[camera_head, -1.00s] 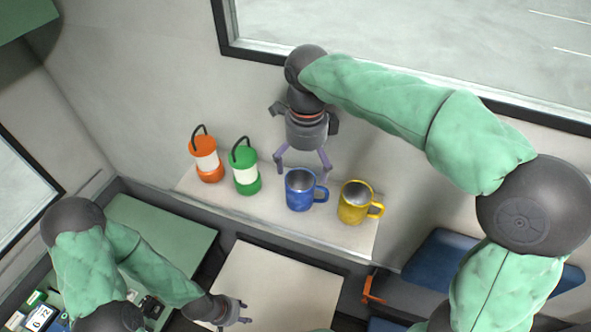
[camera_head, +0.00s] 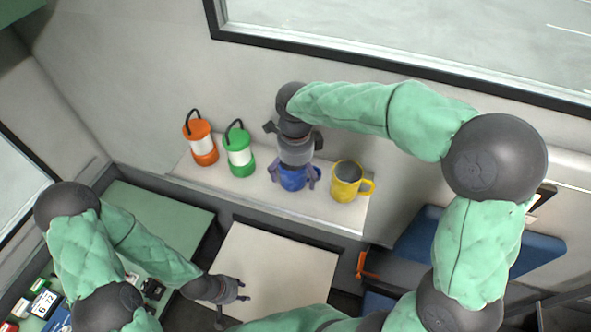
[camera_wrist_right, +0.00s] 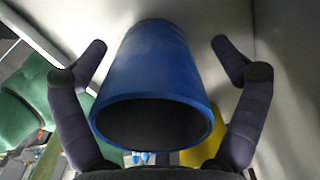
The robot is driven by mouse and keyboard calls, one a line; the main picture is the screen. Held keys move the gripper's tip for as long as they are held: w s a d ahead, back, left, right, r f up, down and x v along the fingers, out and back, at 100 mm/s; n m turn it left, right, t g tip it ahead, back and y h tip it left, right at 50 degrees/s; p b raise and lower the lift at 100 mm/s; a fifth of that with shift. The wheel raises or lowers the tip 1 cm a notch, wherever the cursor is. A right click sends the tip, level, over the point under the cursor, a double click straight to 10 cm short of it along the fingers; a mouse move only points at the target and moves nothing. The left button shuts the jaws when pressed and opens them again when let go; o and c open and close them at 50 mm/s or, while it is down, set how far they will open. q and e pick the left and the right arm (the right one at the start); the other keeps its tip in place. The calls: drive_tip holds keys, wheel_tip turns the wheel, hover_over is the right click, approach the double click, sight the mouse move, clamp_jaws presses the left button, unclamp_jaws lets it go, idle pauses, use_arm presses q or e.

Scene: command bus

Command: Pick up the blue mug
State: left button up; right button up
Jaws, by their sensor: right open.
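The blue mug (camera_head: 292,184) stands upright on the white ledge (camera_head: 228,191), partly hidden by my right gripper (camera_head: 295,179). That gripper comes down over the mug from above, open, with a finger on each side. In the right wrist view the mug (camera_wrist_right: 157,72) fills the middle, its dark opening facing the camera. The fingers of the right gripper (camera_wrist_right: 160,44) stand either side of it, with gaps between them and the mug's wall. My left gripper (camera_head: 240,290) is low, over the small white table, away from the mug; its finger opening is too small to tell.
A yellow mug (camera_head: 346,184) stands just right of the blue mug. A green lantern (camera_head: 240,160) and an orange lantern (camera_head: 201,146) stand to its left on the ledge. The wall and window frame (camera_head: 400,73) are behind. The small white table (camera_head: 285,262) is bare.

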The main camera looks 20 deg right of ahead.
drive_tip(key=shift+s, duration=0.15)
drive_tip(key=shift+c, duration=1.1)
drive_tip(key=c, duration=1.2)
drive_tip(key=shift+f, duration=0.1)
